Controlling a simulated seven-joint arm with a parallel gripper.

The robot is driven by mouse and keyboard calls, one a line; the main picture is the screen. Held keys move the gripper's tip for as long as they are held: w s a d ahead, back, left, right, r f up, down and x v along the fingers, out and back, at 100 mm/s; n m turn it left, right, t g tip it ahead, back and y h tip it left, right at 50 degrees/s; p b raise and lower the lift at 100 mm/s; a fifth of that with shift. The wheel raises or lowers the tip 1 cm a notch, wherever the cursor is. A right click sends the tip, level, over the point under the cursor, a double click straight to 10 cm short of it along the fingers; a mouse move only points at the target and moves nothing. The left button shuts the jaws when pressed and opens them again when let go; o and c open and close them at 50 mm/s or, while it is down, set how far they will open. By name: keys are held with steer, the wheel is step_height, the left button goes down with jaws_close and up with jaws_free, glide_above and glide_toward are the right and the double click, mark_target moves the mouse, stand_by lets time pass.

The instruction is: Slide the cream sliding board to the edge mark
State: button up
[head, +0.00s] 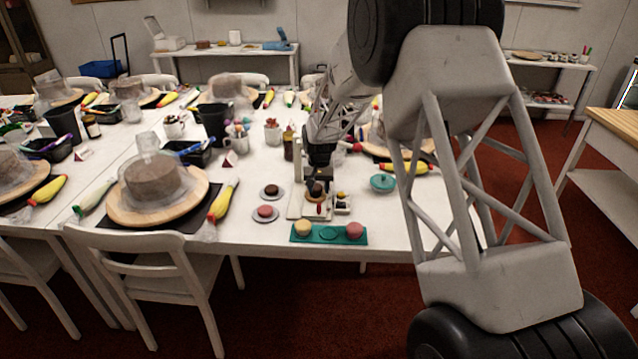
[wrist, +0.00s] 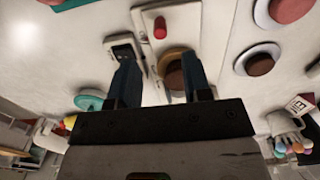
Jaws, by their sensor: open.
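The cream sliding board (head: 295,207) lies flat near the table's front edge. It carries a small red piece (head: 319,209) and a brown round item in a tan ring. In the wrist view the board (wrist: 184,24) is just beyond my fingertips, with the red piece (wrist: 160,27) and the brown item (wrist: 175,75) on it. My gripper (head: 316,184) is open above the board's rear part. In the wrist view its two fingers (wrist: 158,75) are apart, with the brown item partly behind the right one. Whether they touch anything is unclear. I cannot make out an edge mark.
A green tray (head: 330,236) with a yellow and a red cake lies in front of the board. Two small cakes on saucers (head: 267,213) are to its left. A small white holder (head: 343,203) and a teal lidded dish (head: 382,182) are to its right.

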mark_target(321, 186)
steer(key=shift+f, duration=3.6)
steer(key=c, duration=0.8)
steer(key=shift+o, duration=0.2)
steer(key=shift+w, duration=4.8)
steer(key=o, duration=0.8)
steer(key=shift+c, duration=0.2)
